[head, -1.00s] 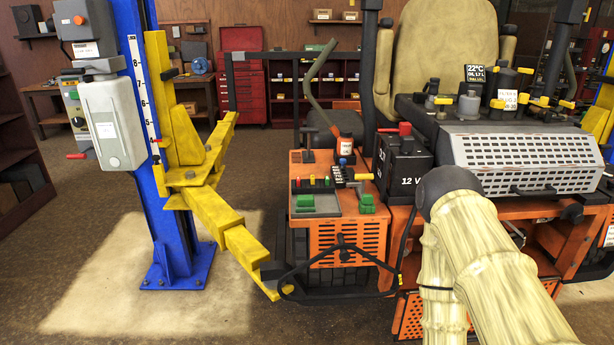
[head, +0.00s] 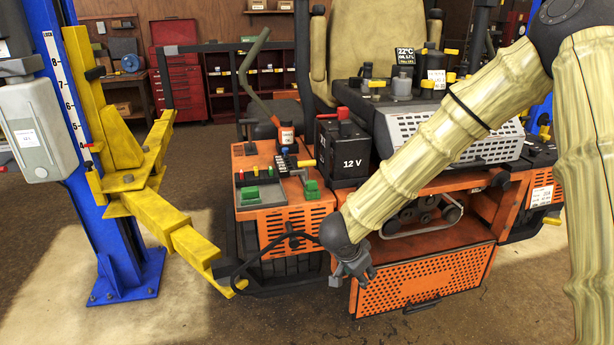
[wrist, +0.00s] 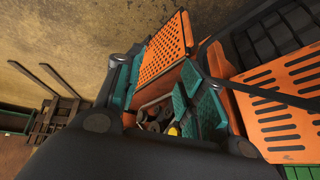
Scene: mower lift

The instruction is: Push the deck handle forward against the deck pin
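A long lever with a grey-green grip (head: 253,55), which looks like the deck handle, rises on the left of the orange mower. I cannot make out the deck pin. My gripper (head: 354,266) is low in front of the mower, at the left edge of the hinged orange panel and well below and right of the lever. In the wrist view its teal-padded fingers (wrist: 160,92) stand apart with the perforated panel seen beyond them. It holds nothing that I can see.
The perforated orange panel (head: 425,282) hangs tilted outward below the engine bay. A black 12 V battery (head: 345,160) and a control box (head: 268,190) stand above my gripper. A yellow lift arm (head: 170,225) on the blue post (head: 118,262) reaches toward the mower's left side.

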